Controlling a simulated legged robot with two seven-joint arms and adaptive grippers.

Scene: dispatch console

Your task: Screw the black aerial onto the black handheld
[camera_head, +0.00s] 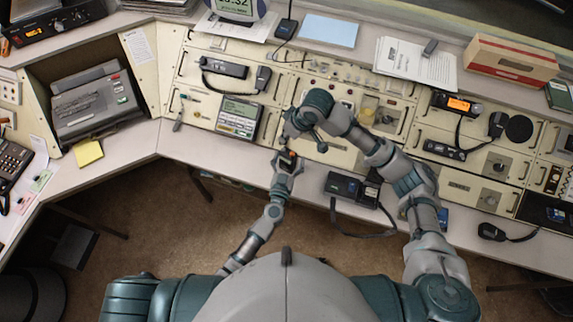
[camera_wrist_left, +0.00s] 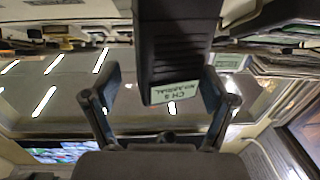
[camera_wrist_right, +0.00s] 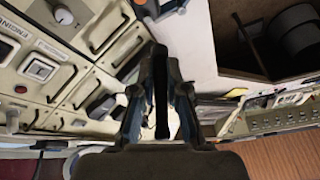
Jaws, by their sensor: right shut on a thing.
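The black handheld (camera_wrist_left: 172,60) stands out between the fingers of my left gripper (camera_wrist_left: 163,85), its pale label facing the camera. In the head view the handheld (camera_head: 288,156) shows small and dark, with a reddish spot, at my left gripper (camera_head: 285,166) by the desk's front edge. My right gripper (camera_wrist_right: 162,70) is shut on the thin black aerial (camera_wrist_right: 161,95), which lies lengthwise between its fingers. In the head view my right gripper (camera_head: 303,136) is just above and right of the handheld. The aerial is too small to make out there, and no contact with the handheld shows.
A black device with a strap (camera_head: 350,188) lies on the desk front, right of the grippers. The console panel (camera_head: 345,95) rises behind them with knobs and handles. A grey keypad unit (camera_head: 239,118) sits to the left. Bare desk (camera_head: 215,147) shows left of my left gripper.

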